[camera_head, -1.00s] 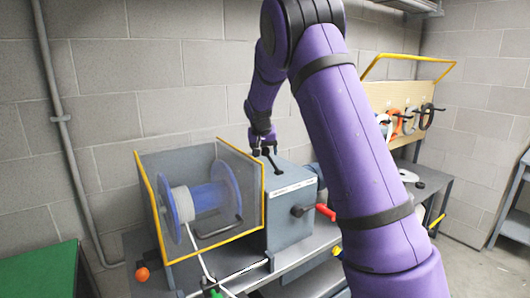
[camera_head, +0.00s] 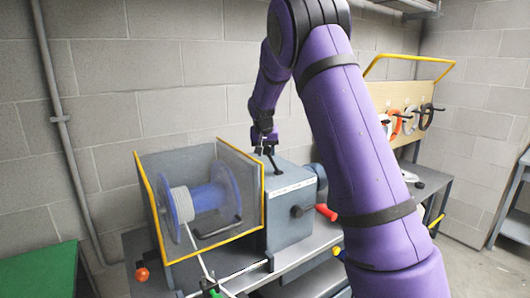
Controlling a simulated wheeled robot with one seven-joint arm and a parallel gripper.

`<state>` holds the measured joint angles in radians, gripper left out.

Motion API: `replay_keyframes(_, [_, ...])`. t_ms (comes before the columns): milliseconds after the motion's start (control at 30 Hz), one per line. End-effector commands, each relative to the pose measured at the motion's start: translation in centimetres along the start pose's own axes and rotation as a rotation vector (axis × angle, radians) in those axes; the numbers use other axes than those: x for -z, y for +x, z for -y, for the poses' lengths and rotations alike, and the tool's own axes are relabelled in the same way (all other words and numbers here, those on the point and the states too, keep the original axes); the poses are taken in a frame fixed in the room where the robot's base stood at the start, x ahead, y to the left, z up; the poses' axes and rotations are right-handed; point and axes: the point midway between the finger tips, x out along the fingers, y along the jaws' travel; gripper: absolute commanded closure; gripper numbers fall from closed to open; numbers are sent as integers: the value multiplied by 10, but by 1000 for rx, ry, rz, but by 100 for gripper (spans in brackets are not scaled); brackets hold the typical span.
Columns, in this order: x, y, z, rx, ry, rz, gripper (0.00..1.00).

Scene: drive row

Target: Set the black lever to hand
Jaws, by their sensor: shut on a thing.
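The black lever (camera_head: 274,163) stands on top of the grey drive housing (camera_head: 290,210), beside a white label strip. It leans up and to the left. My gripper (camera_head: 265,143) is at the lever's upper end, shut on it. The fingertips are small and dark in this view, so the exact grip is hard to make out. The wording on the label strip (camera_head: 293,187) is too small to read.
A yellow-edged clear guard (camera_head: 237,160) encloses a blue spool (camera_head: 205,195) left of the housing. A green table (camera_head: 40,270) is at lower left. Coloured loops hang on a board behind.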

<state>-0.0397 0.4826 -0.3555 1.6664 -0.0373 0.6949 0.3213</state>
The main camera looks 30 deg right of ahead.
Motion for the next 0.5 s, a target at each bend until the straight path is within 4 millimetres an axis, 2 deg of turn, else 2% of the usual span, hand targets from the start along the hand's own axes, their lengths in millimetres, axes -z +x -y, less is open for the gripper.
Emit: replay_keyframes(500, [23,-2,-32,226,76,159,100])
